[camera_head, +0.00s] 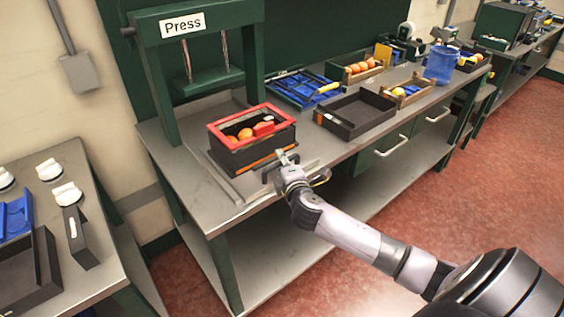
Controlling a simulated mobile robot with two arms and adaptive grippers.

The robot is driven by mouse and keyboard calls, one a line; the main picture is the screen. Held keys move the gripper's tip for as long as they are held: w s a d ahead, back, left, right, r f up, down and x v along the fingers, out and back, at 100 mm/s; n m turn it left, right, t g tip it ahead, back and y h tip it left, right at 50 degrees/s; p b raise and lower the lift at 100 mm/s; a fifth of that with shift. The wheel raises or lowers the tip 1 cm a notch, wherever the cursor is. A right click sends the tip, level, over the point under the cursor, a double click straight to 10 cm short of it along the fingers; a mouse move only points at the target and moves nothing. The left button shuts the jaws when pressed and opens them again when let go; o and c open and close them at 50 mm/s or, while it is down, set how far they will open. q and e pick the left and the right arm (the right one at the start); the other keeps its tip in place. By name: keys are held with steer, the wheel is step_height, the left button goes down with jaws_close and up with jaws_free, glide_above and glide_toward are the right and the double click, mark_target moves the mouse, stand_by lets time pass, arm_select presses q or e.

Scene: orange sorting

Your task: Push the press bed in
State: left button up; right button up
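The green press (197,50) with a "Press" sign stands on the grey workbench at the back left. Its press bed (222,180) looks like the flat grey plate under the crate, pulled out in front of the press head. A dark crate with a red rim (226,143) sits on it and holds several oranges and a red object. My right gripper (280,162) is at the front of the bed, close to the crate's front side. Whether its fingers touch the bed or are open is unclear. My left gripper is not in view.
To the right on the bench are an empty dark tray (345,130), a blue tray (288,93), small crates of fruit (360,76) and a blue bucket (440,65). Another bench (92,205) stands at the left, across a gap. Red floor (510,190) is open at right.

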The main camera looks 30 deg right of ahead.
jaws_close()
stand_by(0.5)
stand_by(0.4)
